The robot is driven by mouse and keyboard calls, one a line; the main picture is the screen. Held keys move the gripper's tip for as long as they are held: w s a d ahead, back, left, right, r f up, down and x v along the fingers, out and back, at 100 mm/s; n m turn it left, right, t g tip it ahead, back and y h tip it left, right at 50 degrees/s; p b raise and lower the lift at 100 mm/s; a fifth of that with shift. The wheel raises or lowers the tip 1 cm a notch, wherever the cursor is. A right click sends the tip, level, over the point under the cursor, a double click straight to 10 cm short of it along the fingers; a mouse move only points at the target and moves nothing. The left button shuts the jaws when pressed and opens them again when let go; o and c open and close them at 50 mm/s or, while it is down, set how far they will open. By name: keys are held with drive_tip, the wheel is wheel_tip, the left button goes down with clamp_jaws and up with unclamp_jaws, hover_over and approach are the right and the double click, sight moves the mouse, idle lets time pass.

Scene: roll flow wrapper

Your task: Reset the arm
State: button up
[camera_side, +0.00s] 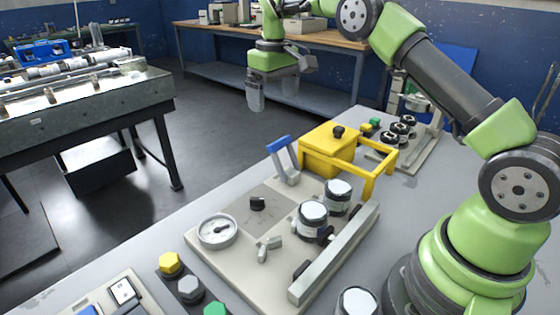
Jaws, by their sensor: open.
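My green arm reaches up from the right and across the top of the view. My gripper (272,92) hangs down from it at the upper middle, in the air beyond the far left edge of the grey table. It is open, with nothing seen between its grey fingers. It is well apart from the machine panel (225,262) on the table, which carries a round gauge (217,230), a black knob (257,204), a blue-handled lever (281,150) and a yellow box (327,150) with a yellow frame (376,180).
Jars or rollers with pale tops (312,213) stand on the panel beside a metal bar (335,255). Coloured buttons (188,288) are at the front. A second panel (425,150) lies behind. A metal workbench (90,110) stands left; a wooden bench (330,40) is at the back.

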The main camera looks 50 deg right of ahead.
drive_tip(key=s+a+r+m+t, duration=0.1)
drive_tip(key=s+a+r+t, duration=0.15)
drive_tip(key=s+r, duration=0.4)
drive_tip(key=s+a+r+t, duration=0.1)
drive_tip(key=s+a+r, duration=0.35)
drive_tip(key=r, duration=0.25)
drive_tip(key=s+a+f+m+t+y, duration=0.1)
drive_tip(key=s, duration=0.7)
drive_tip(key=s+a+f+m+t+y, duration=0.1)
drive_tip(key=s+a+f+m+t, duration=0.1)
drive_tip(key=s, duration=0.7)
drive_tip(key=shift+s+a, duration=0.15)
drive_tip(key=shift+a, duration=0.15)
drive_tip(key=shift+t, duration=0.25)
idle(1.3)
